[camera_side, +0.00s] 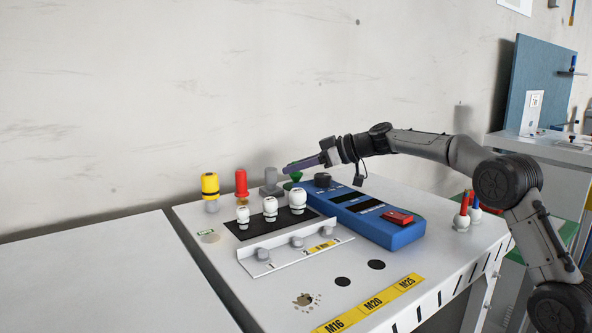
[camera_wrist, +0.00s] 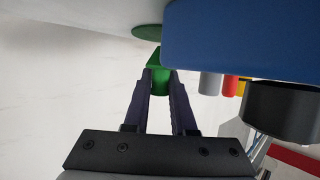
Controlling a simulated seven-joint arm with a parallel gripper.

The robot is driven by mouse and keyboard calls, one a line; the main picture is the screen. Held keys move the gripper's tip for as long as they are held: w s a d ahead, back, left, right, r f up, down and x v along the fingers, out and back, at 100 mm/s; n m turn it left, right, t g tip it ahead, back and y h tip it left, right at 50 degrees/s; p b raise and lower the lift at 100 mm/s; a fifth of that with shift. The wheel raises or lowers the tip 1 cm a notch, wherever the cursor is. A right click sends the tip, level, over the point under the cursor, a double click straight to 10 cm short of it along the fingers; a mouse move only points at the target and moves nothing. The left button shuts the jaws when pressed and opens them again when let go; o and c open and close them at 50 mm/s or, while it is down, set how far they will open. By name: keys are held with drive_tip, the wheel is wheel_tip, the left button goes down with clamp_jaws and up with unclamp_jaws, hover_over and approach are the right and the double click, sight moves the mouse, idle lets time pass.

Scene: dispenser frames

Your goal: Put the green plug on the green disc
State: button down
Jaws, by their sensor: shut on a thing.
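The green plug (camera_wrist: 159,74) is between the two dark finger tips of my gripper (camera_wrist: 160,84) in the wrist view. My gripper is shut on it. In the side view the plug (camera_side: 296,176) shows small at the tips of my gripper (camera_side: 291,167), near the far left end of the blue device. The green disc (camera_wrist: 147,31) lies flat on the grey surface in the wrist view, partly covered by the blue device's edge. The plug appears apart from the disc, with a narrow gap in the picture. I cannot make out the disc clearly in the side view.
The blue device (camera_side: 365,215) with a black knob (camera_side: 322,180) stands close to the plug. Grey (camera_side: 271,182), red (camera_side: 241,182) and yellow (camera_side: 210,186) posts stand to the left. White bottles (camera_side: 270,208) and a white rack (camera_side: 290,254) are in front.

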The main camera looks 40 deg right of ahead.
drive_tip(key=shift+f, duration=0.3)
drive_tip(key=shift+f, duration=0.1)
drive_tip(key=c, duration=0.7)
unclamp_jaws()
drive_tip(key=shift+f, duration=0.1)
drive_tip(key=shift+c, duration=0.2)
drive_tip(key=shift+r, duration=0.2)
drive_tip(key=shift+s+d+r, duration=0.15)
drive_tip(key=shift+s+d, duration=0.1)
drive_tip(key=v, duration=1.1)
drive_tip(key=shift+s+d, duration=0.15)
